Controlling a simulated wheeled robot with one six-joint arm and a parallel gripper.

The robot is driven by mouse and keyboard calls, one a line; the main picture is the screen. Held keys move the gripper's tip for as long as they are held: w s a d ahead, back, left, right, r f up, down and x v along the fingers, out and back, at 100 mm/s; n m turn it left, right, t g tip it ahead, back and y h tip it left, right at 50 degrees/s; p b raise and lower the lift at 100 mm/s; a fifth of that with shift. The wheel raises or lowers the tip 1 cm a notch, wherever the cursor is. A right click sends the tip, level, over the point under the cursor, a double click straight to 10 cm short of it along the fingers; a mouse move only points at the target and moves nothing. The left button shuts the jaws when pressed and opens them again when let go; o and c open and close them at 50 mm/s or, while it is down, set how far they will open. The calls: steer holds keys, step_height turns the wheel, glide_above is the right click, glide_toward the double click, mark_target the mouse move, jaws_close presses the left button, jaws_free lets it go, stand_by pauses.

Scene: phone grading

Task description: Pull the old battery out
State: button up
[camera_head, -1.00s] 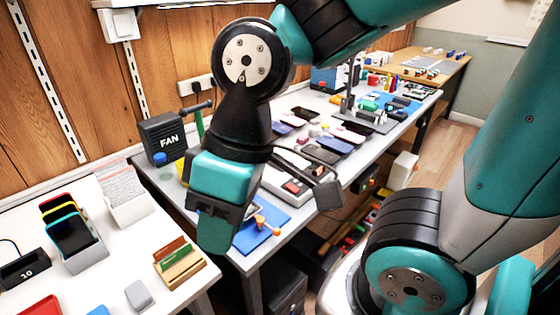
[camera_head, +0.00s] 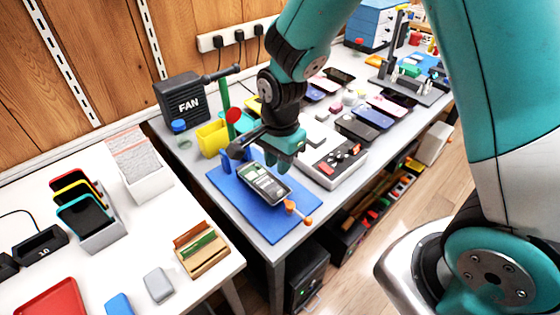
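A phone (camera_head: 264,184) lies on the blue mat (camera_head: 237,207) on the grey bench, beside a small clamp with orange knobs (camera_head: 292,207). A dark and grey-green face shows on it; I cannot make out the battery as a separate part at this size. My gripper (camera_head: 281,165) points down just behind the phone's upper right end, close to it. Whether it touches the phone is not clear. Its teal fingers are small and partly overlapped, so I cannot tell if they are open.
A grey tray with dark and red items (camera_head: 333,163) stands right of the mat. A yellow bin (camera_head: 213,139) and the FAN box (camera_head: 182,101) stand behind left. Several phones (camera_head: 373,117) lie further back. The white table (camera_head: 215,290) at left holds a card box (camera_head: 200,251).

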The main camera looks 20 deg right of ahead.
mark_target(280, 191)
steer(key=shift+w+d+f+m, duration=0.1)
steer(key=shift+w+f+m, duration=0.05)
steer(key=shift+f+m, duration=0.2)
steer(key=shift+w+d+f+m, duration=0.15)
steer(key=shift+f+m, duration=0.1)
steer(key=shift+f, duration=0.2)
steer(key=shift+f+b, duration=0.3)
steer(key=shift+f, duration=0.2)
step_height(280, 191, down, 7)
steer(key=b, duration=0.6)
steer(key=shift+f, duration=0.2)
steer(key=shift+c, duration=0.2)
jaws_close()
steer(key=shift+r, duration=0.25)
steer(key=shift+r+p, duration=3.2)
steer(key=shift+r, duration=0.15)
